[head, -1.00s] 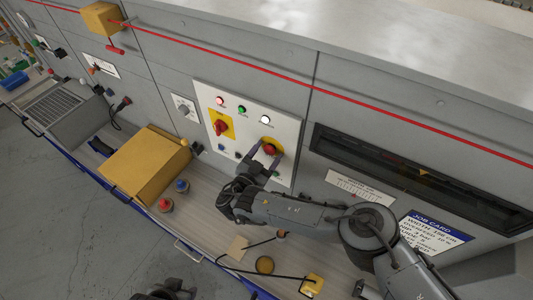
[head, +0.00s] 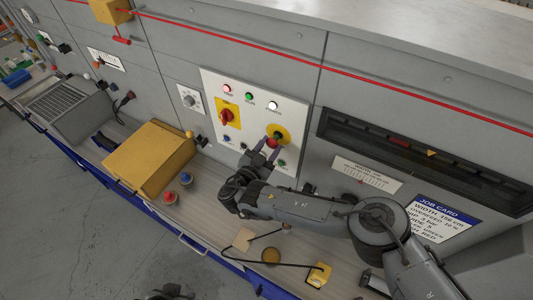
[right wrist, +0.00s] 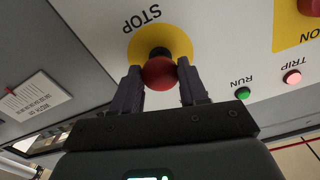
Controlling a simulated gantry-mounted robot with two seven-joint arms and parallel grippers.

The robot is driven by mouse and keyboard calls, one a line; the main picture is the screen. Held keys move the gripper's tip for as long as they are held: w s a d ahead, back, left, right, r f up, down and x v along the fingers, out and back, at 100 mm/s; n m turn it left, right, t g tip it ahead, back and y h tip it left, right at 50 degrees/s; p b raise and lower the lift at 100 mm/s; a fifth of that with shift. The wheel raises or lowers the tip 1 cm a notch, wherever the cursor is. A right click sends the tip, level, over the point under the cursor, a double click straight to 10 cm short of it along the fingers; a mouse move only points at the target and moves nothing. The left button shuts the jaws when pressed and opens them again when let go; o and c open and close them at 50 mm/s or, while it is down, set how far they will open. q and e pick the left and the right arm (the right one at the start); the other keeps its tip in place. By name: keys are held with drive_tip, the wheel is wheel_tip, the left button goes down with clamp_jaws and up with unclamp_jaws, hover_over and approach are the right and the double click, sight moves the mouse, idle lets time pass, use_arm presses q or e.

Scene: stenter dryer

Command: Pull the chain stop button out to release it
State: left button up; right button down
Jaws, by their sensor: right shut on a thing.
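The chain stop button is a red mushroom head (head: 272,142) on a round yellow plate (head: 284,131), low on the right of the white control panel. In the right wrist view the red head (right wrist: 160,73) stands off the yellow plate marked STOP (right wrist: 176,38), with a dark collar between them. My right gripper (head: 268,146) is shut on the red head, one finger on each side of it; its fingertips also show in the right wrist view (right wrist: 160,75). A dark piece at the bottom edge of the head view seems to be my left gripper (head: 165,293); its fingers do not show.
The white panel (head: 214,78) also bears a red rotary switch (head: 228,116) on yellow, lamps and small buttons. A yellow box (head: 150,158) and red and blue buttons stand on the ledge. A red cord (head: 400,101) runs above the panel.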

drive_tip(key=shift+s+a+r, duration=0.1)
drive_tip(key=shift+s+a, duration=0.05)
drive_tip(key=shift+a, duration=0.05)
drive_tip(key=c, duration=1)
unclamp_jaws()
drive_tip(key=o, duration=0.4)
drive_tip(key=shift+s, duration=0.1)
drive_tip(key=shift+d, duration=0.1)
drive_tip(key=shift+s+a, duration=0.25)
drive_tip(key=shift+b+v, duration=1.7)
drive_tip(key=shift+v, duration=3.3)
